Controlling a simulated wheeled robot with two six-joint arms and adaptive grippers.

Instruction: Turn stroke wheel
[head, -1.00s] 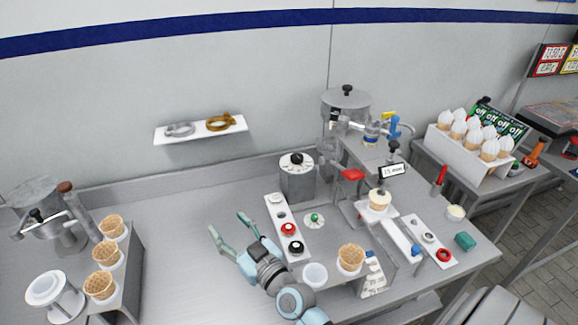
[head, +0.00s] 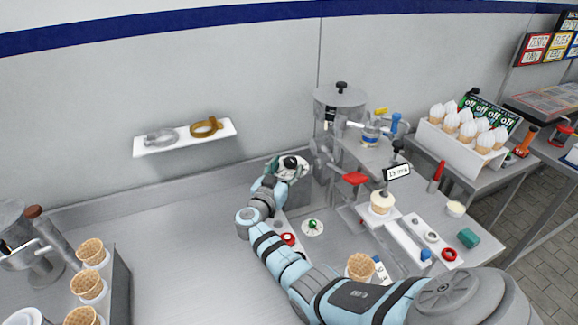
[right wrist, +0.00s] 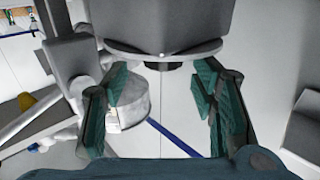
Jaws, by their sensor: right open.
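A grey box (head: 300,192) stands at the back of the counter with a round wheel and a black knob (head: 291,162) on its top. My right gripper (head: 288,170) is at the top of this box, with its green fingers around the wheel. In the right wrist view, the box (right wrist: 170,22) and the wheel's rim (right wrist: 162,50) are at the top, with the dark knob (right wrist: 164,66) below. My open right gripper (right wrist: 165,100) has one finger on each side of the knob, with gaps visible. Contact with the rim cannot be told. My left gripper is not in view.
A small display sign (head: 397,172) stands by the filled cone (head: 382,203) on the machine. Cone holders (head: 118,280) stand at the left. The counter's middle left is clear.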

